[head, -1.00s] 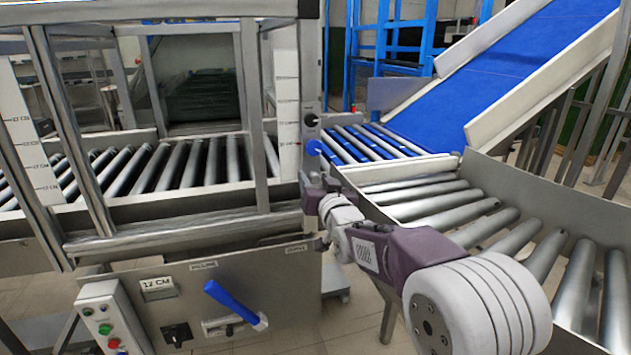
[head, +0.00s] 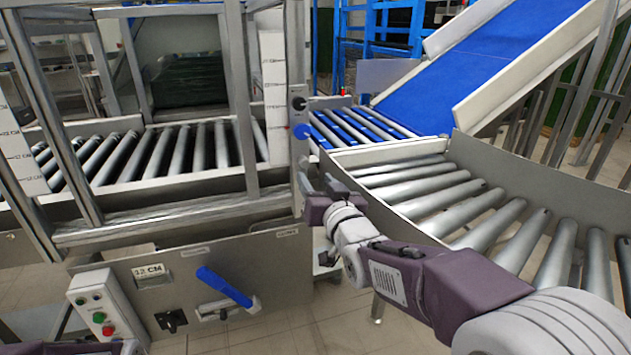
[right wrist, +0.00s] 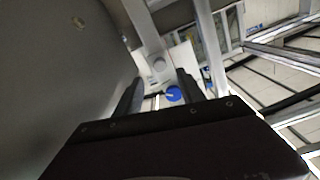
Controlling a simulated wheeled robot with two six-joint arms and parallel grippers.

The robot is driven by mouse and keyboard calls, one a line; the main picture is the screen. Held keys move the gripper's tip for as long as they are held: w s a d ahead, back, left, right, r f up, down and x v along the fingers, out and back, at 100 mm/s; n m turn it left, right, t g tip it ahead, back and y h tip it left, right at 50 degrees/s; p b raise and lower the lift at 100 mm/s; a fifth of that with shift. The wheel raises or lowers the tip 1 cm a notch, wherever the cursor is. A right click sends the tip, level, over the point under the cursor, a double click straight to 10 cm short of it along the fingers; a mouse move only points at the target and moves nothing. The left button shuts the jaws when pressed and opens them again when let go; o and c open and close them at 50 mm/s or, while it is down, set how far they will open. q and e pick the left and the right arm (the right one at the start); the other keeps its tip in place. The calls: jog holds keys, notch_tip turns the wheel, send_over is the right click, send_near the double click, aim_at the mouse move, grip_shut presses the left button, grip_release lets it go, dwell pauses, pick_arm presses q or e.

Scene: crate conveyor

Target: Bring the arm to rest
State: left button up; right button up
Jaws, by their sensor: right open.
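My right arm (head: 470,290) comes in from the lower right in the head view. It reaches toward the corner where the machine frame meets the roller conveyor. My right gripper (head: 306,182) is at its far end, close to the frame's front corner post. In the right wrist view, the two dark fingers of my right gripper (right wrist: 158,92) stand apart with nothing held between them. A round blue button (right wrist: 173,93) shows beyond the gap. Whether a finger touches the machine cannot be told. My left gripper is not in view.
The metal machine frame (head: 240,105) stands left, with a blue lever (head: 224,286) and a button box (head: 104,308) on its front. A curved roller conveyor (head: 440,200) lies right, below a blue belt ramp (head: 500,65). Open floor (head: 310,325) shows between machine and arm.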

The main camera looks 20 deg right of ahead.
jog(key=s+f+g, duration=0.3)
jog(key=f+g, duration=0.1)
jog(key=f, duration=0.7)
jog(key=s+f+g, duration=0.4)
jog(key=f, duration=0.7)
jog(key=s+f+n+g, duration=0.1)
jog(key=s+f+g, duration=0.35)
jog(key=s, duration=0.35)
jog(key=s+f+g, duration=0.4)
jog(key=s+f, duration=0.1)
jog(key=s, duration=0.3)
notch_tip(320, 180, up, 25)
jog(key=p, duration=2.5)
jog(key=shift+s+r+n+p, duration=0.15)
jog(key=shift+s+n+p, duration=0.15)
